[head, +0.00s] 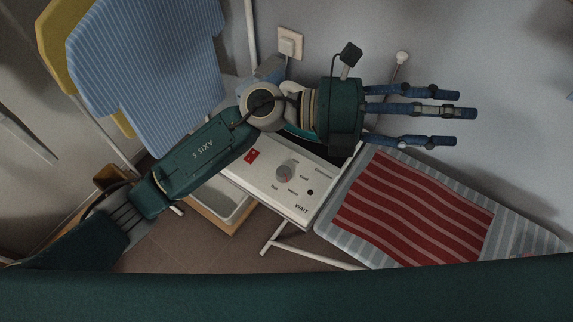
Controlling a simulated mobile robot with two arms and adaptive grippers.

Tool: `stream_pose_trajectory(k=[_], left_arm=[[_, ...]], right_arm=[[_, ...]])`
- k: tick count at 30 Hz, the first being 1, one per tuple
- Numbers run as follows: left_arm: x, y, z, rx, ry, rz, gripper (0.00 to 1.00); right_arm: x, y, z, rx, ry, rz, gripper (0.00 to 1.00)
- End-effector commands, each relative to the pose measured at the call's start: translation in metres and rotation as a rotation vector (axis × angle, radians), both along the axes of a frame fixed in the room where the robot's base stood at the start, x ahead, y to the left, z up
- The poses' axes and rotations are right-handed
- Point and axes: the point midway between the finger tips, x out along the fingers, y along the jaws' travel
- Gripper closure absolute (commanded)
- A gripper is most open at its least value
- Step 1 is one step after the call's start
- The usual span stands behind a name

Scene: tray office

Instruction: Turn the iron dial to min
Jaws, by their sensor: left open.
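A grey round dial (285,173) sits on the sloping top of a white control box (262,190), with small labels around it that are too small to read surely. I cannot tell which label the dial points to. The box also has a red switch (252,156), a small black knob or lamp and the word WAIT. My left gripper (418,113) is open, its three blue fingers spread and pointing right, above and right of the box, apart from the dial. A teal part, perhaps the iron, shows partly behind my left wrist. My right gripper is not in view.
An ironing board (515,232) with a red striped cloth (415,205) lies right of the box. A blue striped shirt (150,55) and a yellow garment (60,45) hang at upper left. A wall socket (290,42) is behind. Tiled floor shows below.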

Motion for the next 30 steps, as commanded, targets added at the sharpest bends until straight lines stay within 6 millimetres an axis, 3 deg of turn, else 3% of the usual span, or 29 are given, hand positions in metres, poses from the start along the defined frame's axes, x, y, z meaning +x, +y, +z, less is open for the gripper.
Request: stream_pose_trajectory(k=[1,2,3,5,6,8,9,12,15,20,30], left_arm=[[-0.011,-0.001,-0.038,0.170,-0.149,-0.093,0.50],[-0.015,0.003,-0.065,0.276,-0.228,-0.145,0.50],[-0.015,0.017,-0.100,0.424,-0.327,-0.212,0.50],[-0.001,0.048,-0.147,0.650,-0.454,-0.296,0.50],[0.014,0.075,-0.171,0.798,-0.523,-0.340,0.50],[0.040,0.118,-0.195,1.005,-0.600,-0.390,0.50],[0.056,0.145,-0.203,1.123,-0.637,-0.412,0.50],[0.087,0.198,-0.209,1.341,-0.682,-0.441,0.50],[0.104,0.227,-0.206,1.460,-0.696,-0.452,0.50],[0.108,0.239,-0.212,1.507,-0.696,-0.458,0.50],[0.103,0.237,-0.271,1.500,-0.693,-0.461,0.50]], right_arm=[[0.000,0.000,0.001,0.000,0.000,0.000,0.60],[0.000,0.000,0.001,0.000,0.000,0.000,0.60],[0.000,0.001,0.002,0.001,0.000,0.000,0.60],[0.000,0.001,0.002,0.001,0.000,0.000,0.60],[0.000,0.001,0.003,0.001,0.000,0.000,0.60],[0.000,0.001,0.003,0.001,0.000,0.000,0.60],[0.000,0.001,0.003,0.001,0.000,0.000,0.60],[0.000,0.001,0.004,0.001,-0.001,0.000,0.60],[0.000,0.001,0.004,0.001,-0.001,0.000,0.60],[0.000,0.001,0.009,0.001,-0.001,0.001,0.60],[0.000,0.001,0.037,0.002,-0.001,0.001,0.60]])
